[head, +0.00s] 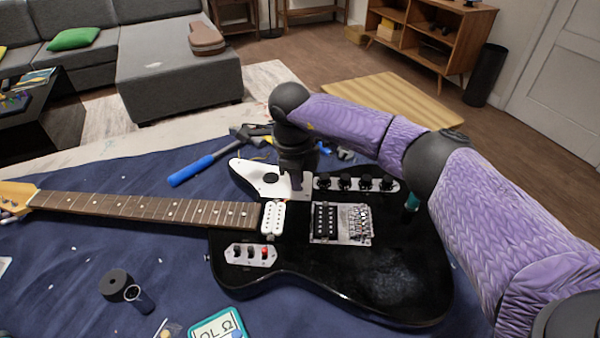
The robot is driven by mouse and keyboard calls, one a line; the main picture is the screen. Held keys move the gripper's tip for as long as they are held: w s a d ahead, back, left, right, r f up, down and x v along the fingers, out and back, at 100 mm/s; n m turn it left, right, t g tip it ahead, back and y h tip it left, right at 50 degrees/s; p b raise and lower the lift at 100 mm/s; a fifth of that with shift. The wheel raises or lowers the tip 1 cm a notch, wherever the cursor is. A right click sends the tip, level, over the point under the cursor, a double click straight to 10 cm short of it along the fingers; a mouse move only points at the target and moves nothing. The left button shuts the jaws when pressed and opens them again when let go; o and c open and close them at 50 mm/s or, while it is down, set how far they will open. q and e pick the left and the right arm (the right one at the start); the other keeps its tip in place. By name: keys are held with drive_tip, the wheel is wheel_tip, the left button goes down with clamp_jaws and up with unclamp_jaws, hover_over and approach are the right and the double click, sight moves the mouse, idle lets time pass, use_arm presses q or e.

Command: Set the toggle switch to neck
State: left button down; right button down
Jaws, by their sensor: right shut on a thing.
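A black electric guitar (390,276) lies face up on a blue cloth, its neck (140,207) pointing left. My right gripper (297,190) comes down from above onto a small metal plate (306,186) between the white pickguard (249,169) and the row of black knobs (345,183). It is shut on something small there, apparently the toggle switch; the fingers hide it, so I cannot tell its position. A separate light plate (238,259) with three small switches, one red-tipped, sits at the near side of the body. My left gripper is not in view.
A blue-handled hammer (192,170) and other tools lie behind the guitar. A black round container (116,285) and a teal-rimmed meter (217,328) lie in front. The cloth (60,265) is mostly clear at left. A sofa and shelf stand beyond.

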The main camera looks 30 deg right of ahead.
drive_tip(key=c, duration=0.7)
unclamp_jaws()
drive_tip(key=shift+c, duration=0.2)
wheel_tip(320, 180, up, 10)
drive_tip(key=p, duration=0.3)
drive_tip(key=shift+s+a+p, duration=0.15)
drive_tip(key=shift+a+p, duration=0.2)
drive_tip(key=shift+a, duration=0.05)
drive_tip(key=shift+f, duration=0.1)
